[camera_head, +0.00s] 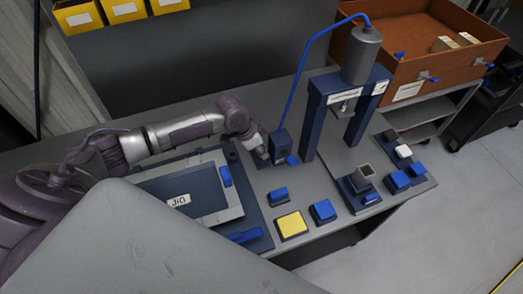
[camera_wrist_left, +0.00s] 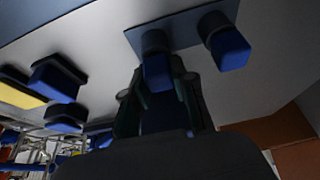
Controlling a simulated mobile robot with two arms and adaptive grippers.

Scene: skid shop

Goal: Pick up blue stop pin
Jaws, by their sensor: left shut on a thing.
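My left gripper (camera_head: 262,154) reaches in from the left over the bench, beside the dark blue box with the hose. In the left wrist view its two dark fingers (camera_wrist_left: 157,88) are shut around a blue stop pin (camera_wrist_left: 157,72), a blue block end on a dark round collar. The pin is at a small grey-blue plate (camera_wrist_left: 185,30); I cannot tell whether it is still seated there. A second blue-ended pin (camera_wrist_left: 229,48) stands on the same plate, apart from the fingers. In the head view the held pin is mostly hidden by the gripper. My right gripper is not in view.
A jig plate (camera_head: 180,200) lies left of the gripper. The hosed box (camera_head: 281,143) and a blue press frame (camera_head: 312,125) stand close to its right. A yellow-topped block (camera_head: 291,225) and several blue blocks lie in front. An orange bin (camera_head: 425,50) is at the back right.

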